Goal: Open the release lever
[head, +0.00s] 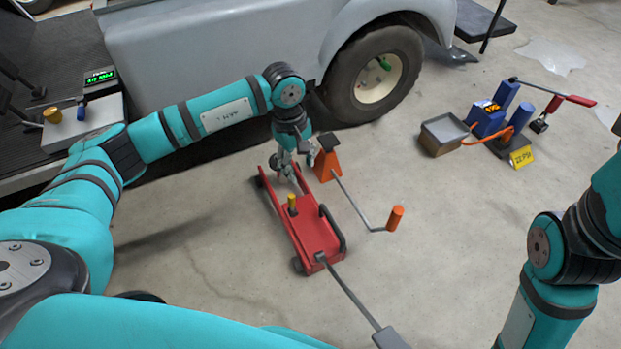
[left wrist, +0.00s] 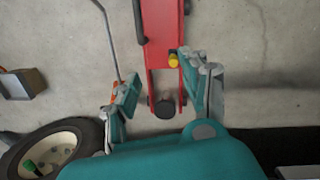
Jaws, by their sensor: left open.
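A red floor jack (head: 318,236) lies on the concrete with an upright yellow knob (head: 292,203) near its middle, which I take for the release lever, though I cannot be sure. My left gripper (head: 298,164) is open and empty over the jack's far end, a little beyond the knob. In the left wrist view, the red jack (left wrist: 163,25) runs between my open fingers (left wrist: 160,78), and the yellow knob (left wrist: 173,60) shows close to the right fingertip, with no clear contact. My right arm is at the right; its gripper is out of the picture.
An orange stand (head: 327,160) and a crank with orange grip (head: 394,218) stand close right of the jack. A grey vehicle's wheel (head: 372,75) is behind. A blue pump (head: 488,118) and a grey tray (head: 444,133) are at back right.

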